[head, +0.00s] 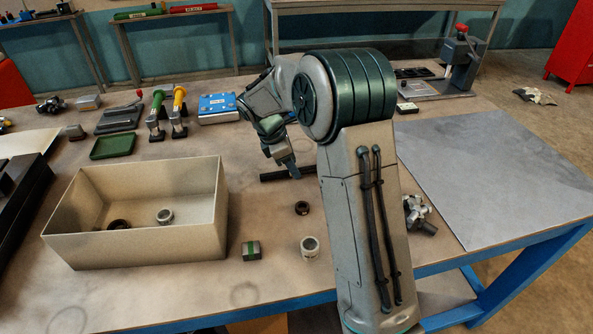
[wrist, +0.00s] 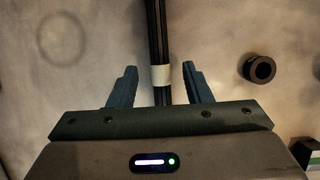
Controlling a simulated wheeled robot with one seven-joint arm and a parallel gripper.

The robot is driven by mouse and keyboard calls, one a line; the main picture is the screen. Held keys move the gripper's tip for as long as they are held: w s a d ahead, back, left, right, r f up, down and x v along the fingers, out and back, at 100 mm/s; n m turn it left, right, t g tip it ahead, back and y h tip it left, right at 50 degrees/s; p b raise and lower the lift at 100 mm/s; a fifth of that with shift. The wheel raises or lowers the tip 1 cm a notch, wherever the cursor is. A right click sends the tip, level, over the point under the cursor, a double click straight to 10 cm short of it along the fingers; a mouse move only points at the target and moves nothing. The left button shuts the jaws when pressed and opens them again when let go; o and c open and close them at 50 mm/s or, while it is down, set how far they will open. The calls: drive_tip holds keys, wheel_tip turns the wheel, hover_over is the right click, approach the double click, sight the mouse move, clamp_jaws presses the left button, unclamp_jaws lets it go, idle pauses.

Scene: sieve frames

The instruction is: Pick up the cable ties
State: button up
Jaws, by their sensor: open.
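The cable ties (wrist: 156,35) are a dark, narrow bundle with a pale band around it. In the wrist view the bundle runs from the top edge down between the two fingers. In the head view it is a dark bar (head: 275,176) lying on the table, its right end close to or behind my arm. My gripper (wrist: 158,72) is open, with one blue-grey finger on each side of the bundle near the pale band. Gaps show between the fingers and the bundle. In the head view my gripper (head: 289,172) points down at the bar, and its fingertips are small there.
A beige open box (head: 190,245) with ring parts inside stands at left. A dark ring (head: 302,208), a pale ring (head: 310,249) and a green-banded block (head: 251,250) lie in front. A silver fitting (head: 416,212) lies right of my arm. A grey mat (head: 500,180) is bare.

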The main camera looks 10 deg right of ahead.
drive_tip(key=shift+x, duration=0.85)
clamp_jaws()
drive_tip(key=shift+r, duration=0.15)
